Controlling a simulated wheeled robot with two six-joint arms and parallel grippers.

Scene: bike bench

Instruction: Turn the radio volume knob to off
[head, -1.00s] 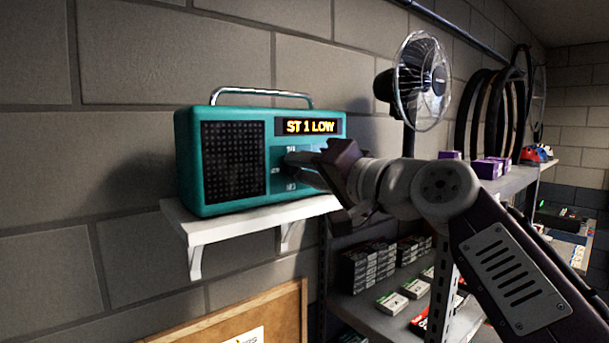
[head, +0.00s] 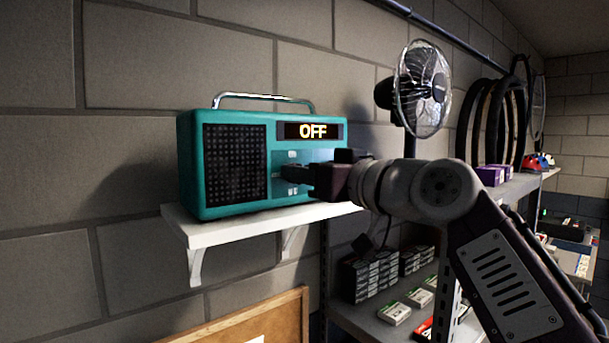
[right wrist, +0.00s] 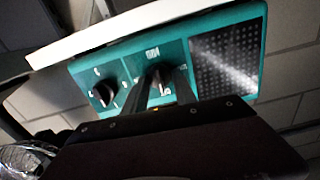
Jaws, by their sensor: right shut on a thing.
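The teal radio (head: 222,212) stands on a white wall shelf, with a dark speaker grille at its left and a lit display (head: 312,130) reading OFF. My right gripper (head: 290,173) reaches in from the right and is shut on a knob on the radio's front, beside the grille. In the right wrist view, which is upside down, the gripper's two fingers (right wrist: 160,92) stand on either side of this dark knob (right wrist: 159,72). A second dark knob (right wrist: 104,93) is free beside it. In the head view my gripper hides most of the knobs. My left gripper is not in view.
The white shelf (head: 230,232) is narrow and bracketed to the block wall. A fan (head: 422,88) stands to the right, near a metal rack (head: 515,187) with tyres, purple boxes and small cartons. A corkboard (head: 270,318) is below the shelf.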

